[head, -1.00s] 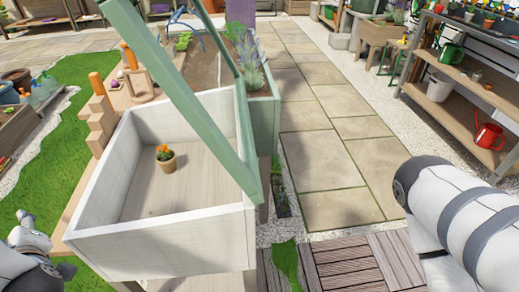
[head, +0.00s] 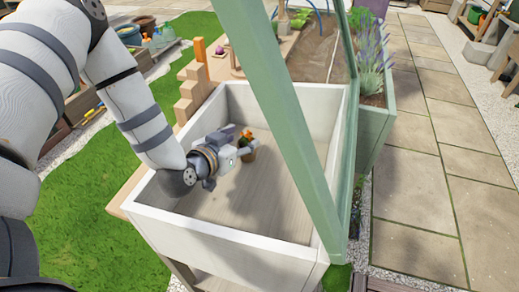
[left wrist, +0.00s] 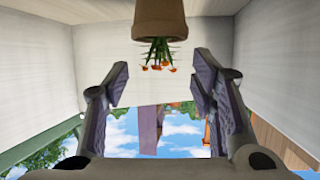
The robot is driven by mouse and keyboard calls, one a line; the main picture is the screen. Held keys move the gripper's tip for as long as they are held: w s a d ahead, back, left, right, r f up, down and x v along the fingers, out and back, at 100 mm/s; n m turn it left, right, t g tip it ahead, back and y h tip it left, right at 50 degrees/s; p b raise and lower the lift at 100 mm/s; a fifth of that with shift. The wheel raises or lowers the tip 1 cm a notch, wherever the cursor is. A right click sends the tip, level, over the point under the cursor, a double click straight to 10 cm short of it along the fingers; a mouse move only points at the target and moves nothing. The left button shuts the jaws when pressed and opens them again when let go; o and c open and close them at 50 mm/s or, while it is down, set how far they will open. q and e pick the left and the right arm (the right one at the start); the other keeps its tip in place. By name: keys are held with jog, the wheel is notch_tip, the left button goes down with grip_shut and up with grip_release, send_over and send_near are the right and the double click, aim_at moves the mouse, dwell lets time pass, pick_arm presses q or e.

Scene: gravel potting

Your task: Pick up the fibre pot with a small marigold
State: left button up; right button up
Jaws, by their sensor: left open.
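The fibre pot (head: 249,155) with its small orange marigold (head: 246,138) stands upright on the floor of a pale wooden box. My left gripper (head: 240,152) reaches in over the box's left wall and is beside the pot, partly covering it. In the left wrist view, which is upside down, the brown pot (left wrist: 159,16) and its orange flowers (left wrist: 160,62) show ahead of the fingers. The left gripper (left wrist: 160,83) is open there, with nothing clamped between its fingers. My right gripper is not in view.
The box's white walls (head: 215,236) surround the pot. A green frame bar (head: 272,95) slants across the box on the right. Stepped wooden blocks (head: 190,95) stand behind it on the left. The box floor around the pot is clear.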

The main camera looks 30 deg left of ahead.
aim_at(254, 138)
pick_arm(q)
notch_tip(254, 138, down, 3)
jog(key=shift+s+f, duration=0.1)
jog(key=b+x, duration=0.1)
jog(key=x, duration=0.5)
jog(key=shift+w+a+b, duration=0.1)
jog(key=shift+w+b, duration=0.25)
jog(key=shift+b, duration=0.05)
jog(key=shift+w, duration=0.5)
jog(key=c, duration=1.1)
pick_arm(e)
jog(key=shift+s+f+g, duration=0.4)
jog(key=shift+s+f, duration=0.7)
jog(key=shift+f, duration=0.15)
pick_arm(q)
grip_shut()
